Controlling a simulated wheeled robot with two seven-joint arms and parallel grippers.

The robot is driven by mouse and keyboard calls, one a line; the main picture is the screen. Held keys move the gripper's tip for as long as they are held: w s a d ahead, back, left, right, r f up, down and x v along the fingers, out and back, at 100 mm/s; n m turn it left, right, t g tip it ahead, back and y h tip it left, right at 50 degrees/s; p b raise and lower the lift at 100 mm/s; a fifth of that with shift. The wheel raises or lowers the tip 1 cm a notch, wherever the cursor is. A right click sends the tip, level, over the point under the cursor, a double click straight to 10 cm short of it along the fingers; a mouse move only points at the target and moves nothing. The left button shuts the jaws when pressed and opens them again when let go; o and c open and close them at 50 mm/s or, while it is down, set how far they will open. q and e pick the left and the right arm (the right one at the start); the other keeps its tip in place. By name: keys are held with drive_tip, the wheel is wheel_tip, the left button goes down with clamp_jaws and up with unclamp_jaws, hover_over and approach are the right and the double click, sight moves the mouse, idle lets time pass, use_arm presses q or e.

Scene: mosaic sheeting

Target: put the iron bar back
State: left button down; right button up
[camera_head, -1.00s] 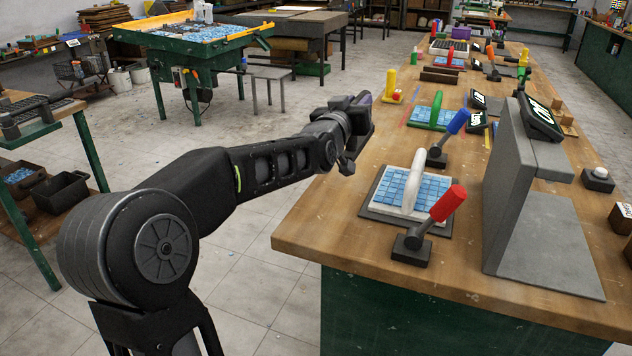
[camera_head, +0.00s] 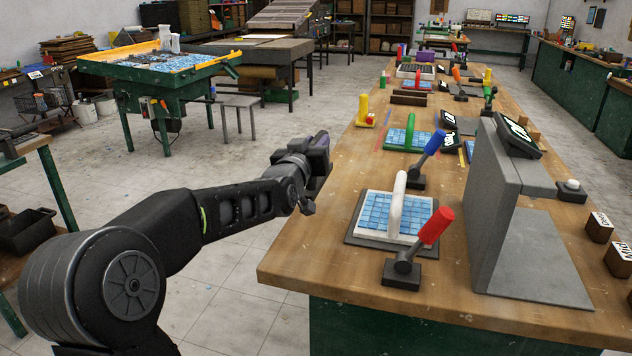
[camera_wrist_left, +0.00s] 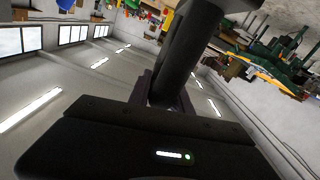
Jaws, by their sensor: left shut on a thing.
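My left gripper (camera_head: 318,160) is at the end of my outstretched arm, over the floor just left of the long wooden bench. In the left wrist view it is shut on a thick dark bar (camera_wrist_left: 188,45), apparently the iron bar, which sticks out away from the jaws. In the head view the bar is hard to make out against the dark gripper. My right gripper is not in view.
The wooden bench (camera_head: 330,262) holds a blue tiled sheet with a white handle (camera_head: 397,205), a red-handled lever (camera_head: 435,226), a blue-handled lever (camera_head: 433,143), and a grey upright block (camera_head: 490,180). A green table (camera_head: 165,92) stands at the back left.

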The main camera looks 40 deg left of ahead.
use_arm(q)
drive_tip(key=shift+f, duration=0.65)
drive_tip(key=shift+f, duration=2.5)
drive_tip(key=c, duration=1.2)
unclamp_jaws()
drive_tip(key=shift+f, duration=0.15)
drive_tip(key=shift+o, duration=0.2)
drive_tip(key=shift+s, duration=0.1)
drive_tip(key=b+v, duration=0.1)
drive_tip(key=v, duration=1.1)
drive_tip(key=shift+b, duration=0.3)
